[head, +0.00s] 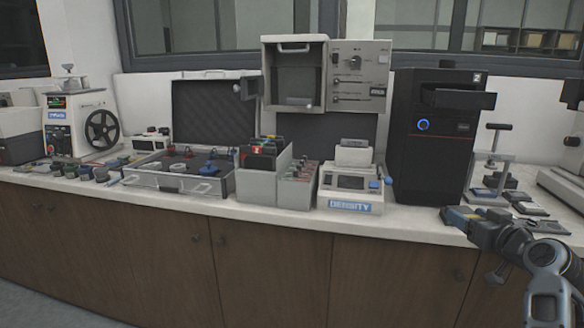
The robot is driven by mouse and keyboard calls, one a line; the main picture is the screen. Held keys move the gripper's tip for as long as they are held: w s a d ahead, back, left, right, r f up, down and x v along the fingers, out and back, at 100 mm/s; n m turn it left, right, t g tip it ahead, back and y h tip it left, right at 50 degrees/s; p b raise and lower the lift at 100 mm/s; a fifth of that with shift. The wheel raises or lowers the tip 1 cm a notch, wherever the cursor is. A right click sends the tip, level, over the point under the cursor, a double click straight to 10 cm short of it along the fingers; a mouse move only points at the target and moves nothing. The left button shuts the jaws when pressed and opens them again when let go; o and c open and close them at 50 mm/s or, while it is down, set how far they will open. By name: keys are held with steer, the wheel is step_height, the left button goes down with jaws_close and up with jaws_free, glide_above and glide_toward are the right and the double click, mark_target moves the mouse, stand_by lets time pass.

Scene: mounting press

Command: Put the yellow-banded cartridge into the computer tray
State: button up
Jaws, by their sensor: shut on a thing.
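My gripper (476,228) is at the lower right, in front of the counter edge. It is shut on a small dark blue-grey piece with a touch of yellow, which looks like the yellow-banded cartridge (460,216). The gripper hides part of it. The computer (412,150) is a tall black tower with a round blue-lit button. Its black tray (458,99) sticks out at the upper front, above and behind my gripper; the inside of the tray is too dark to make out.
A white density instrument (350,190) stands left of the computer, beside grey bins (250,187) of cartridges. An open case (190,184) and a hand press (492,170) are also on the counter. Flat plates lie near my gripper. Space above the counter's front edge is free.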

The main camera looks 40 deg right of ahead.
steer(key=w+a+f+n+t+y, duration=0.15)
steer(key=w+a+f, duration=0.35)
steer(key=a, duration=0.5)
steer(key=w+a+f+n+y, duration=0.25)
steer(key=w+a+f, duration=0.35)
steer(key=a, duration=0.4)
steer(key=w+a+f+n+t+y, duration=0.15)
steer(key=w+a+f, duration=0.35)
steer(key=a, duration=0.6)
steer(key=s+a+f+n+y, duration=0.1)
steer(key=a+f+y, duration=0.15)
steer(key=a, duration=0.55)
steer(key=s+a+f+y, duration=0.1)
steer(key=a+f, duration=0.2)
steer(key=a, duration=0.4)
steer(key=s+f, duration=0.4)
steer(key=f, duration=0.2)
steer(key=shift+s+a+p, duration=0.25)
steer(key=shift+a+p, duration=0.1)
steer(key=shift+p, duration=0.1)
steer(key=shift+d+f, duration=0.1)
steer(key=shift+f, duration=0.05)
